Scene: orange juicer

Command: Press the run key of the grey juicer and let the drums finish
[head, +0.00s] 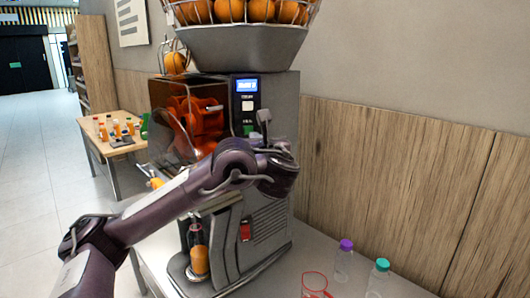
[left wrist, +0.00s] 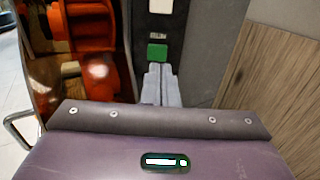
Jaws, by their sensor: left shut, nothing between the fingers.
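The grey juicer (head: 270,215) stands on a counter, with orange drums (head: 205,120) behind a clear cover. Its front panel has a lit blue display (head: 247,86), a white key (head: 247,106) and a green key (head: 248,130) with a small label above it. The green key shows whole in the left wrist view (left wrist: 157,51). My left gripper (head: 264,116) is shut and empty in front of the panel. In the left wrist view its fingertips (left wrist: 160,67) lie just below the green key. I cannot tell whether they touch the panel. My right gripper is out of view.
A basket of oranges (head: 240,35) tops the juicer. A bottle with orange juice (head: 200,262) stands at its lower front. Purple-capped (head: 343,262) and teal-capped (head: 379,278) bottles and a red-rimmed cup (head: 315,284) stand to the right. A wood-panelled wall (head: 400,170) is behind.

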